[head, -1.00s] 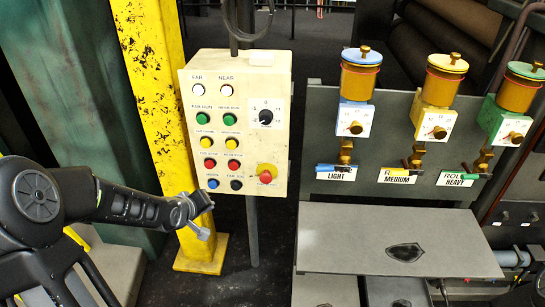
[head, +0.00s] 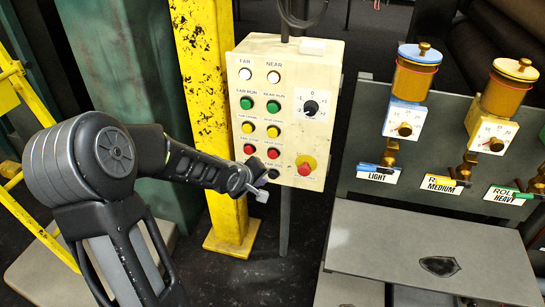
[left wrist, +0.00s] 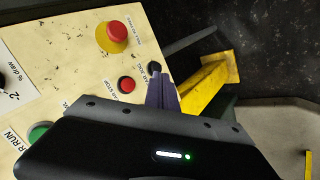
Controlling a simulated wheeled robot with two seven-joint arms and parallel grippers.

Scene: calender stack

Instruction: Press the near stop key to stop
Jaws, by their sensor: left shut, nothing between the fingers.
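The near stop key is the red button (head: 273,153) in the right column of the cream control box (head: 328,120), below a yellow button. In the left wrist view a red button (left wrist: 126,85) shows with a partly readable stop label. My left gripper (head: 260,187) is shut and empty in front of the box's lower left part, below the red buttons. In the left wrist view its purple-grey fingers (left wrist: 162,88) reach up beside the red button and close to a black button (left wrist: 154,67). I cannot tell whether they touch the panel. My right gripper is out of view.
A red far stop button (head: 249,149) sits left of the near one. A red knob on a yellow base (head: 305,166) is at the lower right of the box. A yellow post (head: 205,100) stands behind, left of the box. A grey shelf (head: 400,240) lies right.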

